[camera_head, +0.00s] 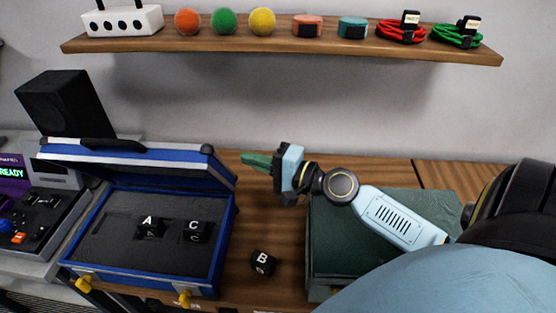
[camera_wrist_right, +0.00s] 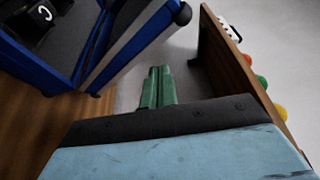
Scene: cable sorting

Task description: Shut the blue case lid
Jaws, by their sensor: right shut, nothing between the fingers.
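The blue case (camera_head: 150,292) stands open on the wooden table at the left, its lid (camera_head: 137,157) raised and tilted at the back, with a black handle on its top edge. Inside, on dark foam, sit a black block A (camera_head: 150,227) and a black block C (camera_head: 196,231). My right gripper (camera_head: 245,158) is shut and empty, its green fingers just right of the lid's right end, apart from it. In the right wrist view the shut fingers (camera_wrist_right: 157,88) point past the lid's side (camera_wrist_right: 130,45). My left gripper is not in view.
A black block B (camera_head: 263,262) lies on the table right of the case. A dark green case (camera_head: 330,240) stands under my right arm. A black speaker (camera_head: 64,103) is behind the blue case. A shelf (camera_head: 280,42) with balls and cables runs above.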

